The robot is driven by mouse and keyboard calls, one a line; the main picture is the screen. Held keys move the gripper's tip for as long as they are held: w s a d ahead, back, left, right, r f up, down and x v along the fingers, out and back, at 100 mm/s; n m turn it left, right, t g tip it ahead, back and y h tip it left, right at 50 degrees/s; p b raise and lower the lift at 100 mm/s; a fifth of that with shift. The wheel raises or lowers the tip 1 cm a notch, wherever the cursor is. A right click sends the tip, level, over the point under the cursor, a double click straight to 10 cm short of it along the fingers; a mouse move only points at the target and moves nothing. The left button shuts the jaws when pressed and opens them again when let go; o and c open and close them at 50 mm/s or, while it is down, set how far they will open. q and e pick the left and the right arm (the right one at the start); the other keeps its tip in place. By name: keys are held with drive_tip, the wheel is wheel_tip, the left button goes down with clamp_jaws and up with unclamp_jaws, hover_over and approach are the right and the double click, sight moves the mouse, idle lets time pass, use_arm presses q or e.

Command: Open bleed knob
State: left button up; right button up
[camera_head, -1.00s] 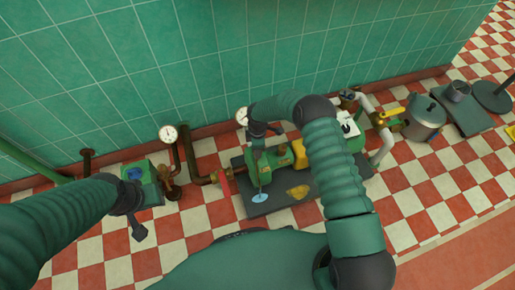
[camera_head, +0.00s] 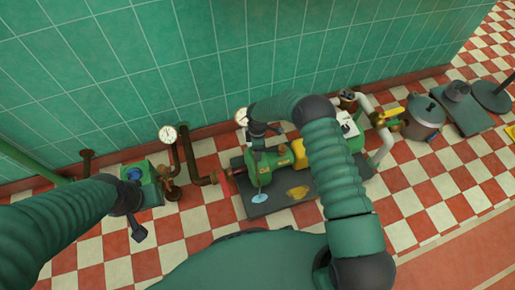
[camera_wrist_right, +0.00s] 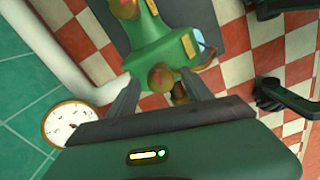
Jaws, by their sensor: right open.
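A round brass knob (camera_wrist_right: 162,77), which looks like the bleed knob, sits on the green pump housing (camera_wrist_right: 160,50) in the right wrist view. My right gripper (camera_wrist_right: 160,86) is open, with one finger on each side of this knob; I cannot tell if either finger touches it. In the head view my right gripper (camera_head: 262,130) hangs over the green pump (camera_head: 268,162), and the arm hides part of the pump and the knob. My left gripper (camera_head: 138,226) hangs low at the left, away from the pump; its jaws are too small to judge.
A pressure gauge (camera_wrist_right: 70,124) is close beside my right gripper. Another gauge (camera_head: 168,133) stands left of the pump. A green box with a blue knob (camera_head: 133,174) stands near my left arm. A metal pot (camera_head: 424,117) is at the right.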

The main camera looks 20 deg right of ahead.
wheel_tip(320, 180, up, 17)
drive_tip(key=p, duration=0.6)
drive_tip(key=shift+f+p, duration=0.15)
drive_tip(key=shift+p, duration=0.2)
